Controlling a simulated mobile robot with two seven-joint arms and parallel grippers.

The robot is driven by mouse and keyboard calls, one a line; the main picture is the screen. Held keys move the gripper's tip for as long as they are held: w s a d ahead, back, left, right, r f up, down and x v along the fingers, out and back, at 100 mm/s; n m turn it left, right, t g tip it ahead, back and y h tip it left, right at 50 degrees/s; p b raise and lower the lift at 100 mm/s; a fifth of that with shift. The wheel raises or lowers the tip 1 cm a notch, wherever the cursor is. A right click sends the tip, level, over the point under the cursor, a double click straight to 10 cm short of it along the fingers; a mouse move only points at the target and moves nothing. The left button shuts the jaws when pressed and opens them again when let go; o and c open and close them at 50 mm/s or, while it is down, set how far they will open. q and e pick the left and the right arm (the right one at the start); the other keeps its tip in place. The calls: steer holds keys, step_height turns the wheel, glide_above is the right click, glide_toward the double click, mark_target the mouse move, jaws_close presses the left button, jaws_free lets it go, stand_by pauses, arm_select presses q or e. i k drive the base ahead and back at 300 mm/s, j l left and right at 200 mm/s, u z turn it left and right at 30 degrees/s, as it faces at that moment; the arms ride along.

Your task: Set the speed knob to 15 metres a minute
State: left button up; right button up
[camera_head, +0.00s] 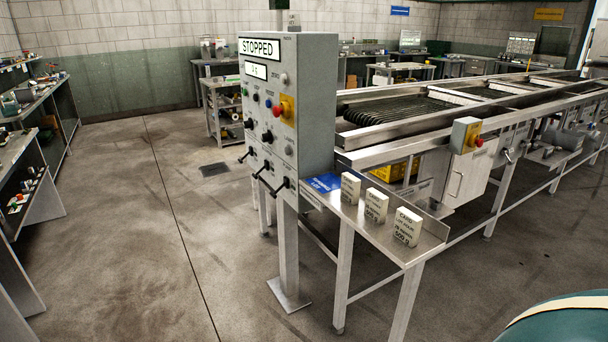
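The grey control cabinet (312,110) stands on a post near the middle, its control face turned to the left. Its upper display (260,47) reads STOPPED. A smaller display (257,70) below shows characters too small to read surely. Black knobs sit on the face, one at mid-height (267,137) and one lower (266,165). Their labels and pointers are too small to read, so I cannot tell which is the speed knob or its setting. Black levers (280,187) stick out low on the face. Neither of my grippers is in view.
A red emergency button on yellow (287,107) sits on the cabinet face. A steel shelf (385,232) to the right holds cards, including one (407,226) marked 500 g. The roller machine (430,110) runs behind. Floor left of the cabinet is clear; benches (30,130) line the far left.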

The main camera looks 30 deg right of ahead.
mark_target(267, 137)
steer(key=z, duration=0.7)
steer(key=i+j+z, duration=0.15)
steer(key=z, duration=0.25)
steer(key=i+j+z, duration=0.45)
steer(key=z, duration=0.3)
steer(key=i+j+z, duration=0.15)
steer(key=j, duration=0.2)
steer(key=i+j+z, duration=0.1)
steer(key=j, duration=0.25)
steer(key=i+j+z, duration=0.15)
steer(key=j, duration=0.25)
steer(key=i+j, duration=0.1)
steer(key=j, duration=0.25)
steer(key=i+j, duration=0.1)
steer(key=j, duration=0.25)
steer(key=i+j+z, duration=0.1)
steer(key=j, duration=0.25)
